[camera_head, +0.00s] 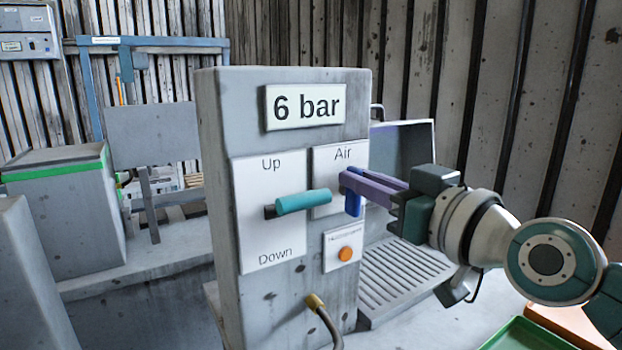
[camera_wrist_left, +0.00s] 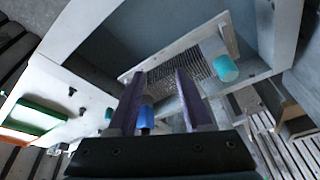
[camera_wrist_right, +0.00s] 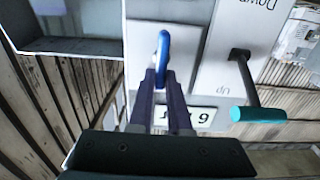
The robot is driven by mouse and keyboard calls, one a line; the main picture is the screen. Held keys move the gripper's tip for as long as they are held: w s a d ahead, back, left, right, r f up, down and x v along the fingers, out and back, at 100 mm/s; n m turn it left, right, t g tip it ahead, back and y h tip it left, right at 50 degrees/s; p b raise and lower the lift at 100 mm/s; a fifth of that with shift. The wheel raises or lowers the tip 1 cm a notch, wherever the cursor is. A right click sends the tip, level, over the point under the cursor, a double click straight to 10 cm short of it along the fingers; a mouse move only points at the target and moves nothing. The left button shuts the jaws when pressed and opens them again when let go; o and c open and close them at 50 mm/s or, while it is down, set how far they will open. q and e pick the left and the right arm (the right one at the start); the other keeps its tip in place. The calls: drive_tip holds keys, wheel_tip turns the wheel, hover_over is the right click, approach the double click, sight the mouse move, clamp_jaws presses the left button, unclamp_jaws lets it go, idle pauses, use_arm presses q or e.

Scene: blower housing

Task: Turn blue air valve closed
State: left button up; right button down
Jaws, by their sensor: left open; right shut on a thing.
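The blue air valve (camera_head: 354,206) is on the grey column's front, under the "Air" label. Its blue handle hangs downward in the head view, partly hidden by my fingers. My right gripper (camera_head: 346,181) comes from the right, with its purple fingers closed on the handle.
A teal Up/Down lever (camera_head: 303,202) sticks out just left of the valve. An orange button (camera_head: 345,254) is below it, and a hose (camera_head: 323,315) leaves the column lower down. A "6 bar" sign (camera_head: 305,107) is above. A slatted grey tray (camera_head: 405,280) stands behind right.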

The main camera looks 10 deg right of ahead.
drive_tip(key=shift+d+m, duration=0.1)
drive_tip(key=shift+m, duration=0.2)
drive_tip(key=shift+w+d+f+m+b, duration=0.1)
drive_tip(key=shift+d+f+m+b, duration=0.3)
drive_tip(key=shift+m, duration=2.5)
drive_tip(key=shift+w+d+f+m+b, duration=0.2)
drive_tip(key=shift+m+b, duration=0.35)
drive_tip(key=shift+m, duration=2.35)
drive_tip(key=shift+w+d+f+m+b, duration=0.1)
drive_tip(key=shift+d+f+m+b, duration=0.25)
drive_tip(key=shift+m, duration=2.55)
drive_tip(key=shift+a, duration=0.1)
drive_tip(key=c, duration=0.9)
unclamp_jaws()
drive_tip(key=shift+o, duration=0.2)
drive_tip(key=shift+s, duration=0.1)
drive_tip(key=v, duration=1)
